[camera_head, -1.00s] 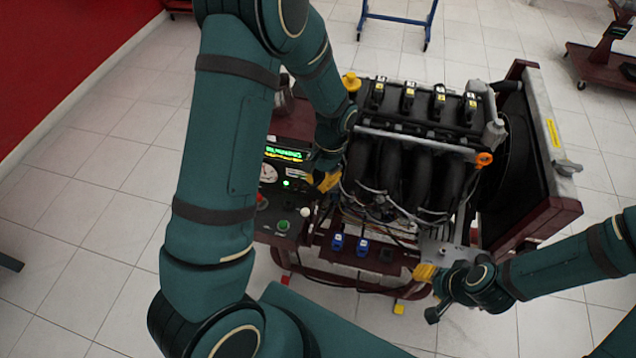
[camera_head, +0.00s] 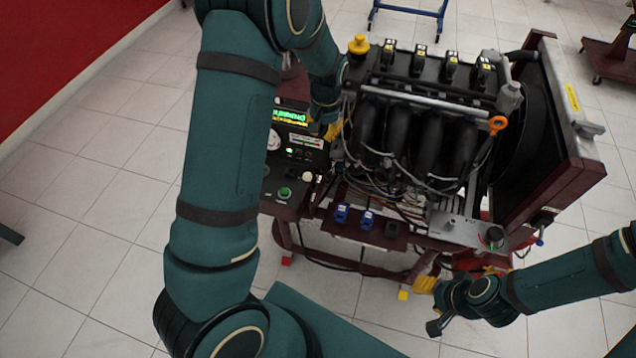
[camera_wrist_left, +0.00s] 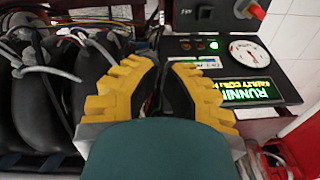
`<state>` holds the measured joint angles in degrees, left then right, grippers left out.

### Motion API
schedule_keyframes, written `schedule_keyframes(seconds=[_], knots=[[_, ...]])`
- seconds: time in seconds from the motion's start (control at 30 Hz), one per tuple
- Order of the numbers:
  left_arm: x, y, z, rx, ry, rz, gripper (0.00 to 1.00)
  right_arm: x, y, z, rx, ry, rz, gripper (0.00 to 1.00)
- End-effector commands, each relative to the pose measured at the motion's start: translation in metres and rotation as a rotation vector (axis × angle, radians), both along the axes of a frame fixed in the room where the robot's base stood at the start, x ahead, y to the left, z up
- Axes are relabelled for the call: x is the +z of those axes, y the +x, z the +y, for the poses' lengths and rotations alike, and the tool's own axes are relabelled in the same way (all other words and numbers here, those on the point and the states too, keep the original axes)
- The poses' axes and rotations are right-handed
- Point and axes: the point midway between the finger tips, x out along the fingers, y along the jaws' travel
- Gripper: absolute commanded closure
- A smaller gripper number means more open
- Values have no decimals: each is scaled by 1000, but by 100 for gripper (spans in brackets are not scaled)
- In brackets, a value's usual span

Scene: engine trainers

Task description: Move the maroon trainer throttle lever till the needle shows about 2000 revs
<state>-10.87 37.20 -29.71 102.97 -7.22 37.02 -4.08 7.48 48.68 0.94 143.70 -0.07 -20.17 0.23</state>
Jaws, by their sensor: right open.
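The maroon trainer has a black panel with a green lit display (camera_head: 290,116), which reads RUNNING in the left wrist view (camera_wrist_left: 245,92). Beside it is a white round dial (camera_wrist_left: 250,55) with a red needle; its exact reading is too small to tell. My left gripper (camera_head: 322,127) is beside the panel, next to the engine. Its yellow fingers (camera_wrist_left: 163,72) have tips close together with a dark narrow gap; whether something is between them is unclear. A pale knob (camera_head: 307,177) stands at the panel's right edge; I cannot identify the throttle lever. My right gripper (camera_head: 424,284) is open below the trainer's front edge.
The engine (camera_head: 425,120) with hoses and wires fills the trainer's middle. A radiator frame (camera_head: 565,130) stands at its right. A green button (camera_head: 284,192) and a red knob (camera_wrist_left: 255,11) are on the control box. Tiled floor is free at left.

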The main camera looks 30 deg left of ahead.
Motion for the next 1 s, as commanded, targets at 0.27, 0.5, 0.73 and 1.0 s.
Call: schedule_keyframes(seconds=[0.27, 0.5, 0.73, 1.0], knots=[[-12, 12, 11, 31, 6, -39, 100, -15, -1, 1, 5, 0, 3, 53], [-51, 13, 13, 32, 6, -35, 100, -25, 0, 1, 4, -1, -1, 53], [-98, 16, 15, 32, 6, -34, 100, -36, 2, 0, 3, -1, -6, 53], [-114, -9, 13, 30, 5, -38, 100, -42, 4, 0, 1, -3, -10, 53]])
